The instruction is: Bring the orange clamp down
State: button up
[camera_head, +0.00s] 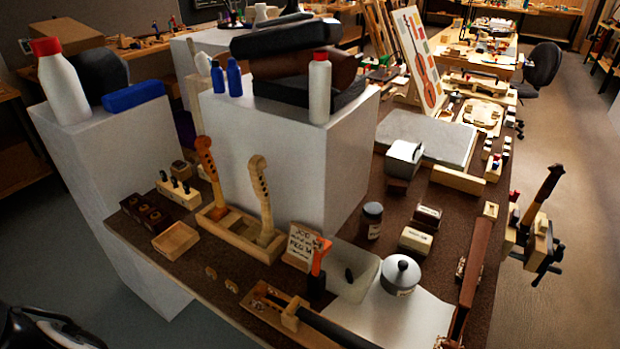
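An orange and black tool (319,262) stands near the front of the brown workbench (215,262), beside a small lettered card (301,246). Its upper part is orange and its lower part is black. I cannot tell for sure that it is the orange clamp, and no other clearly orange clamp shows. A light tray (343,283) with a small dark object is just right of it.
A tall white block (262,160) carries dark cases, blue bottles and a white red-capped bottle (319,88). Two violin necks stand in a wooden holder (236,237). A lidded metal pot (400,275) and a dark jar (371,219) are close by. Open floor (565,270) lies right.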

aim_at(320, 246)
jog(key=k, duration=0.5)
jog(key=k+u, duration=0.15)
jog(key=u, duration=0.85)
jog(key=l+u, duration=0.15)
jog(key=u, duration=1.1)
jog(key=k+l, duration=0.3)
jog(key=l, duration=0.2)
jog(key=k+l, duration=0.3)
jog(key=l, duration=0.25)
jog(key=k+l, duration=0.25)
jog(key=l, duration=0.25)
jog(key=k+l, duration=0.3)
jog(key=l, duration=0.25)
jog(key=k+l, duration=0.3)
jog(key=l, duration=0.2)
jog(key=k+l, duration=0.3)
jog(key=l, duration=0.25)
jog(key=k+l, duration=0.25)
jog(key=l, duration=0.25)
jog(key=k+l, duration=0.3)
jog(key=l, duration=0.2)
jog(key=l+u, duration=0.05)
